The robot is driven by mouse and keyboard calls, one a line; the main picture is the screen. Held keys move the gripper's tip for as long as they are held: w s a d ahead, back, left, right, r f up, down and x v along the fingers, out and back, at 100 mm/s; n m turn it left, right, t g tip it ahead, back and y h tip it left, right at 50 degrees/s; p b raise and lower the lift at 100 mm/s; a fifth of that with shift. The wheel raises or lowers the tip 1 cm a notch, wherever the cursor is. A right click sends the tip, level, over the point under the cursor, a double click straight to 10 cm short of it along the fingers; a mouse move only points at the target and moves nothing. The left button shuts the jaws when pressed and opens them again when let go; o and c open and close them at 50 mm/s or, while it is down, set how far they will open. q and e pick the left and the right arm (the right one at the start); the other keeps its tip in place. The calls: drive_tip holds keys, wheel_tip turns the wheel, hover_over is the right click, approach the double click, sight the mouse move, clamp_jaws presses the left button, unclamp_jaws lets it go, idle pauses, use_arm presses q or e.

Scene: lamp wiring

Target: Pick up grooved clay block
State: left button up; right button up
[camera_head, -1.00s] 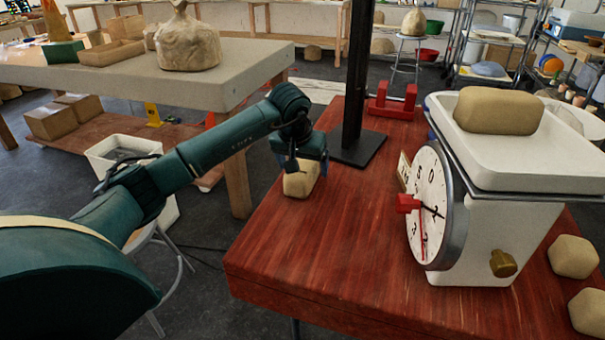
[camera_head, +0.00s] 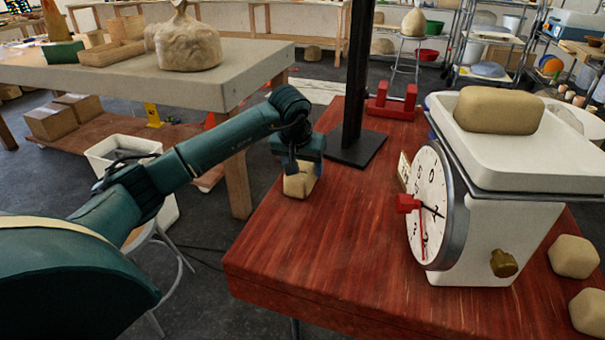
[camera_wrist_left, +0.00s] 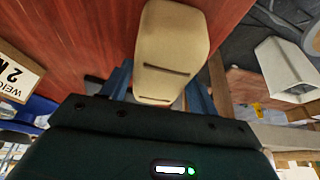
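The grooved clay block (camera_head: 299,183) is a small tan block near the left edge of the red wooden table. In the left wrist view the block (camera_wrist_left: 170,50) shows two dark grooves across its face. My left gripper (camera_head: 302,168) is over the block from above, with one finger on either side. In the left wrist view the fingers of my left gripper (camera_wrist_left: 160,85) lie close against both sides of the block. The block still appears to rest on the table. The gripper hides its top in the head view. My right gripper is not in view.
A white scale (camera_head: 490,235) with a dial stands on the red table (camera_head: 330,260), with a larger clay block (camera_head: 498,110) on its pan. Two clay pieces (camera_head: 573,257) lie at right. A black post (camera_head: 355,90) and a red stand (camera_head: 392,102) are behind the gripper.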

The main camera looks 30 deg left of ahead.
use_arm(q)
drive_tip(key=c, duration=1.2)
drive_tip(key=shift+w+r, duration=0.1)
clamp_jaws()
drive_tip(key=shift+r, duration=0.1)
